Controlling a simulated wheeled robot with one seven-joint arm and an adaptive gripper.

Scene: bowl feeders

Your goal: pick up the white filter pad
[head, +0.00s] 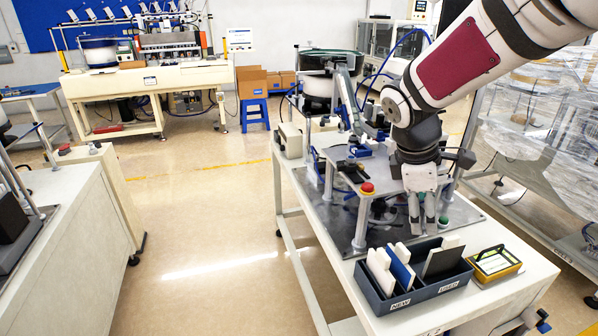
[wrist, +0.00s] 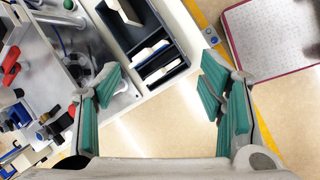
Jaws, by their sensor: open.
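A dark blue-grey two-part bin (head: 428,289) stands on the front of the white bench, labelled NEW and USED. In the NEW part, white pads (head: 380,266) stand upright beside a blue pad (head: 400,268). In the USED part, a dark pad (head: 442,260) leans, with a white piece behind it. My gripper (head: 428,221) is open and empty, above the metal plate behind the bin. In the wrist view, my gripper's green fingers (wrist: 160,85) are spread wide. The bin (wrist: 143,32) lies between and beyond them, with thin white edges of pads (wrist: 152,54) showing.
A yellow-framed box (head: 494,263) sits right of the bin. A raised fixture with a red button (head: 367,188) stands on the metal plate (head: 385,234), left of my gripper. A clear-walled enclosure (head: 550,130) stands to the right. The floor left of the bench is open.

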